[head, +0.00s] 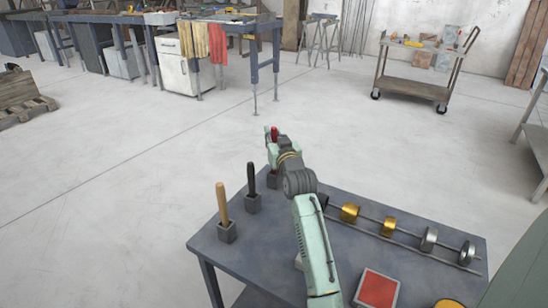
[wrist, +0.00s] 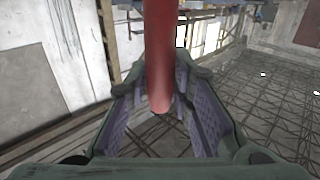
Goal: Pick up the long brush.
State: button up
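A red handle (head: 274,133) stands up between the fingers of my gripper (head: 270,149), above a dark block at the table's back left corner. In the wrist view the red handle (wrist: 160,60) lies between the two purple-lined fingers of my gripper (wrist: 163,75), close to both pads. Whether the pads press on it cannot be told. A black handle (head: 251,178) and a light wooden handle (head: 222,203) stand upright in dark blocks to the left and nearer. No bristles show, so which of the three is the long brush is unclear.
The dark grey table (head: 230,255) also carries a rack (head: 390,232) with gold and grey round parts, and a red-topped tray (head: 377,289). My arm crosses above the table. A cart (head: 414,88) and workbenches (head: 187,75) stand far off across open floor.

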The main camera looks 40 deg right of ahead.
grip_shut()
jog(key=shift+r, duration=0.1)
